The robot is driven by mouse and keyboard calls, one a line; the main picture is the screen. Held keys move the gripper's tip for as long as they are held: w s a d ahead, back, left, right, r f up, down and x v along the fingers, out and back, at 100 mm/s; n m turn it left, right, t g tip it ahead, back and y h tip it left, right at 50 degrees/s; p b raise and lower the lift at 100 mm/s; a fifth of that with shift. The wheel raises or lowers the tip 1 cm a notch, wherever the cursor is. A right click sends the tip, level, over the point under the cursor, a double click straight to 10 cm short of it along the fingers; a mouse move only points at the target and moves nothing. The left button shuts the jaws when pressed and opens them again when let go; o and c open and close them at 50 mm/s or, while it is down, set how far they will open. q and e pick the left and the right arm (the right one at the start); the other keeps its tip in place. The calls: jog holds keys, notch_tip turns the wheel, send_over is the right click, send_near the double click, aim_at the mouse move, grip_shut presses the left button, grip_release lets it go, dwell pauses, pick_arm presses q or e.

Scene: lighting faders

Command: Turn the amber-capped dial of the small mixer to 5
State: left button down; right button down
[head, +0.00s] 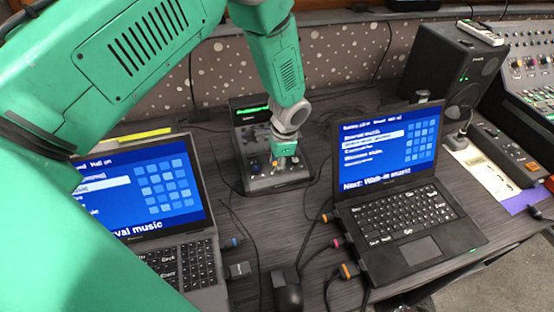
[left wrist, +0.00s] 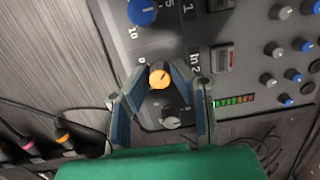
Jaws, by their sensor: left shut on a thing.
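The small mixer (head: 262,182) stands at the back of the desk between two laptops, with a green lit display on top. In the left wrist view its panel (left wrist: 172,38) shows the amber-capped dial (left wrist: 159,76) close up, with a dark pointer mark on the cap. My left gripper (head: 286,160) reaches down onto the mixer and is shut on the amber-capped dial, one finger on each side. A blue-capped dial (left wrist: 142,11) lies beyond it and a grey-capped dial (left wrist: 171,118) on the near side. I cannot read the amber dial's setting. My right gripper is not in view.
A left laptop (head: 182,262) and a right laptop (head: 415,225) flank the mixer. A black speaker (head: 452,75) stands at the back right. Several other knobs (left wrist: 302,45) crowd the panel's right side.

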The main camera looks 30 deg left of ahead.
pick_arm(q)
jog(key=m, duration=0.2)
jog(key=m+p, duration=0.1)
jog(key=m, duration=0.1)
jog(key=shift+w+r+m+t, duration=0.15)
jog(key=shift+m+t, duration=0.15)
jog(key=shift+m, duration=0.1)
jog(key=shift+d+m+p, duration=0.1)
jog(key=shift+m+p, duration=0.65)
jog(key=shift+m, duration=1.15)
jog(key=c, duration=1.4)
grip_release()
